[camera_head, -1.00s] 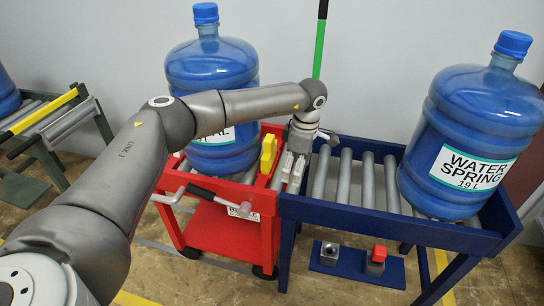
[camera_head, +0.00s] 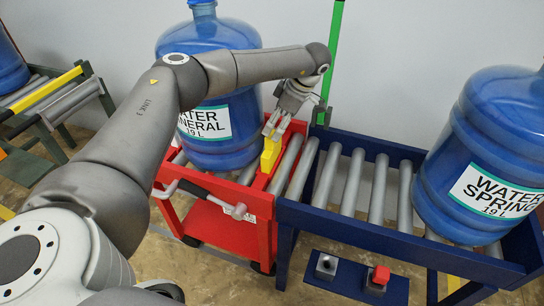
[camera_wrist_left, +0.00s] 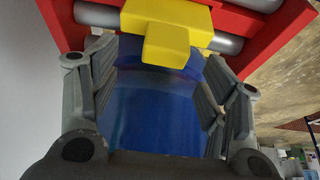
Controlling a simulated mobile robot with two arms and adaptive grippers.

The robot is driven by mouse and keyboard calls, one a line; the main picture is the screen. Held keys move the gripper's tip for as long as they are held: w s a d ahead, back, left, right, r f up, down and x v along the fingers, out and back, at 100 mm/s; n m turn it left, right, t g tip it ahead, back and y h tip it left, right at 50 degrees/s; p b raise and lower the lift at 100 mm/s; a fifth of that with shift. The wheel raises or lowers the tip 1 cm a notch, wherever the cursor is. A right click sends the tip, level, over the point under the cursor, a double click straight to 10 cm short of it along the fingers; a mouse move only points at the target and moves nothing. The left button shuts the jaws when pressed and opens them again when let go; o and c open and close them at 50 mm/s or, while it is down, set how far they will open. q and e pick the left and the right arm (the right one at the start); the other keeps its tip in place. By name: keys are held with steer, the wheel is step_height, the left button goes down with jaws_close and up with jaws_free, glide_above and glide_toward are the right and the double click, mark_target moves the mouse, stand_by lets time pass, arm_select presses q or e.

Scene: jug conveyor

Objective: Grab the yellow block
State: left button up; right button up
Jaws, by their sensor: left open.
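The yellow block (camera_head: 268,158) sits at the right edge of the red cart, beside the blue conveyor. In the left wrist view the yellow block (camera_wrist_left: 165,25) lies ahead of the fingers, near the top middle, with a narrower part pointing toward the gripper. My left gripper (camera_head: 276,127) is open just above the block in the head view, with its fingertips close to the block's top. In the left wrist view its two fingers (camera_wrist_left: 160,75) are spread wide on either side, with nothing between them held. My right gripper is not in view.
A blue water jug (camera_head: 215,120) stands on the red cart (camera_head: 262,235), left of the block. Another jug (camera_head: 450,190) stands on the blue roller conveyor (camera_head: 340,225). A handle (camera_head: 195,190) projects from the cart's front. A green pole (camera_head: 333,50) rises behind.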

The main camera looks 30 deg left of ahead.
mark_target(272, 134)
arm_select(q)
steer(key=x, duration=0.5)
steer(key=shift+s+d, duration=0.2)
steer(key=shift+d, duration=0.05)
steer(key=shift+a+f, duration=0.15)
steer(key=shift+f, duration=0.25)
steer(key=shift+r, duration=0.1)
steer(key=c, duration=1.1)
jaws_close()
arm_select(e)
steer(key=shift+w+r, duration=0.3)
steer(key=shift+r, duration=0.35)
